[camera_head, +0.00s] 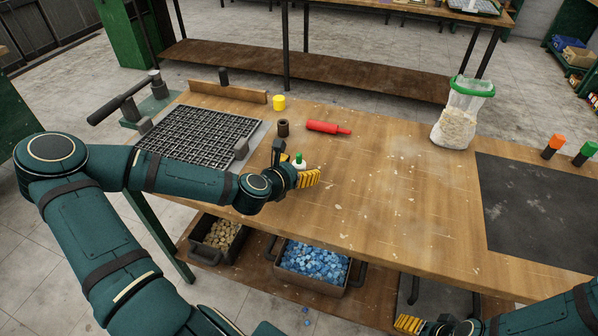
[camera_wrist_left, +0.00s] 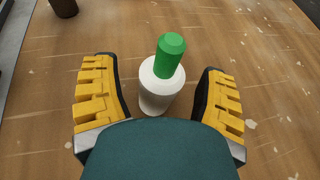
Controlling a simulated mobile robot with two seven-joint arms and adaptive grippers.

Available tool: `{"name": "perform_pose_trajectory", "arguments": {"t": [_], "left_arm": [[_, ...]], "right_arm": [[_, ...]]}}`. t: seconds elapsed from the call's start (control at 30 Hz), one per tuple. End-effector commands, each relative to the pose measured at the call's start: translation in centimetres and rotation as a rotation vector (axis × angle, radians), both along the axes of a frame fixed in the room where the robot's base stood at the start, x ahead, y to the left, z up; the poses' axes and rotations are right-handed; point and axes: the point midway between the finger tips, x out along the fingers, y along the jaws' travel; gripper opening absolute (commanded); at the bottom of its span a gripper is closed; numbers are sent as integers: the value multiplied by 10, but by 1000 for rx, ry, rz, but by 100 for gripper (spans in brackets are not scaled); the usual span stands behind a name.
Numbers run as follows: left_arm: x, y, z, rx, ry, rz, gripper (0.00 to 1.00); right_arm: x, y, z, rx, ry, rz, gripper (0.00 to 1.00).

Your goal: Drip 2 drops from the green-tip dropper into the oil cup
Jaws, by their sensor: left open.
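The green-tip dropper (camera_head: 299,162) is a white bottle with a green cap, upright on the wooden table. In the left wrist view the dropper (camera_wrist_left: 160,85) stands between the yellow fingers of my left gripper (camera_wrist_left: 160,100), with a gap on each side. My left gripper (camera_head: 296,172) is open around it in the head view. A small brown cup (camera_head: 283,128), possibly the oil cup, stands just behind it; its edge also shows at the top left of the wrist view (camera_wrist_left: 63,7). My right gripper (camera_head: 410,324) is at the bottom edge; its opening is unclear.
A metal grid (camera_head: 195,138) lies left. A green-rimmed bag (camera_head: 455,130), dark mat (camera_head: 535,210), orange-topped bottle (camera_head: 552,147) and green-topped bottle (camera_head: 584,154) are right. The table's middle is clear.

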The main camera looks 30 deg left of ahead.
Motion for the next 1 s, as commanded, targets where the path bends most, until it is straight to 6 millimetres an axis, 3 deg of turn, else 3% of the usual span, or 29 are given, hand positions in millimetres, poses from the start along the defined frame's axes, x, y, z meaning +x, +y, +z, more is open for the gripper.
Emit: {"name": "perform_pose_trajectory", "arguments": {"t": [0.07, 0.2, 0.27, 0.67, 0.77, 1.0], "left_arm": [[0, 0, 0, 0, 0, 0, 66], [0, 0, 0, 0, 0, 0, 17], [0, 0, 0, 0, 0, 0, 0], [0, 0, 3, 0, 0, 0, 0], [-1, 1, 14, 2, 0, 0, 0], [-1, 1, 62, 4, -1, -1, 0]], "right_arm": [[0, 0, 0, 0, 0, 0, 68], [0, 0, 0, 0, 0, 0, 68], [0, 0, 0, 0, 0, 0, 68], [0, 0, 2, 0, 0, 0, 68], [-1, 0, 7, 0, 2, 0, 68], [-5, 1, 29, 3, 12, 2, 68]]}}
